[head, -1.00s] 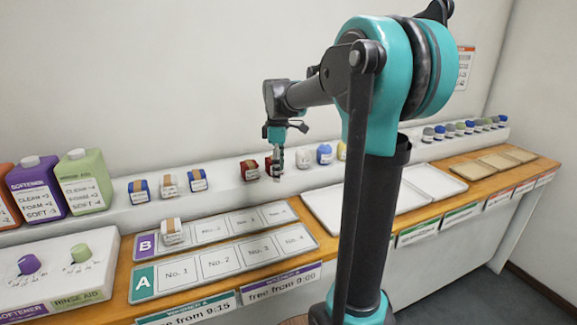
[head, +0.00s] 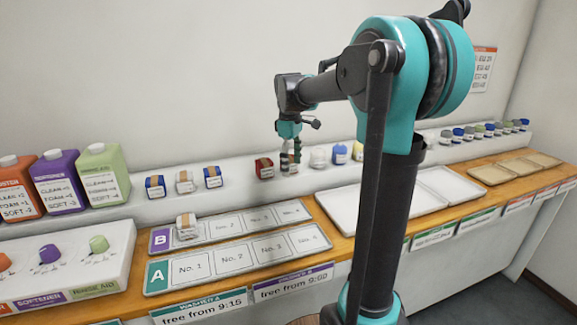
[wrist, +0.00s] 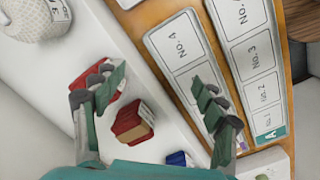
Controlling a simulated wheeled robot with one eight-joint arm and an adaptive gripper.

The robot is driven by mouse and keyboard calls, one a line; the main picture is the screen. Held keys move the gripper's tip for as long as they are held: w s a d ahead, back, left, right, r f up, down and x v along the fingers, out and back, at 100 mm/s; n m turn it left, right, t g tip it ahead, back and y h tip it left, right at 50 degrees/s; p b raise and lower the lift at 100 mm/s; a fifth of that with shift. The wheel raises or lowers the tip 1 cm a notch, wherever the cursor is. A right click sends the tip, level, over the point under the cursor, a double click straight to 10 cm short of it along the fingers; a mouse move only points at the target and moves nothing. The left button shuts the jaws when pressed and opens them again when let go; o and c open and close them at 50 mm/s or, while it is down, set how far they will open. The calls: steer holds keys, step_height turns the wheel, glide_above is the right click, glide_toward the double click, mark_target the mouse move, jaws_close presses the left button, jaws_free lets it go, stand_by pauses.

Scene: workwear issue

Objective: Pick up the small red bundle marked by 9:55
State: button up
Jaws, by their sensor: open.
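A small red bundle (head: 264,168) with a tan band sits on the white ledge along the wall. It also shows in the wrist view (wrist: 130,121), low between my fingers. A second red bundle (wrist: 107,101) lies beside it, partly hidden by my left finger in the wrist view. I cannot read a 9:55 mark on either. My gripper (head: 290,166) is open and empty, pointing down over the ledge just right of the clear red bundle. Its spread fingers show in the wrist view (wrist: 158,92).
Blue (head: 155,187) and white (head: 185,182) bundles stand left on the ledge. A white bundle (head: 186,227) sits on tray B (head: 160,240), in front of the ledge. Tray A (head: 157,275) is nearer. Bottles (head: 103,175) stand left; an empty white tray (head: 340,230) lies right.

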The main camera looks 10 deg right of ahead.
steer(key=w+a+r+m+h, duration=0.2)
steer(key=w+a+r+m, duration=0.3)
steer(key=m, duration=0.9)
steer(key=w+r+m+h, duration=0.2)
steer(key=w+r+m, duration=0.3)
steer(key=m, duration=0.8)
steer(key=shift+t, duration=0.4)
steer(key=x, duration=0.6)
steer(key=s+x, duration=0.1)
steer(key=x, duration=0.2)
steer(key=shift+d+f, duration=0.15)
steer(key=shift+f, duration=0.25)
steer(key=shift+s+x, duration=0.2)
steer(key=shift+x, duration=2.9)
steer(key=c, duration=1.3)
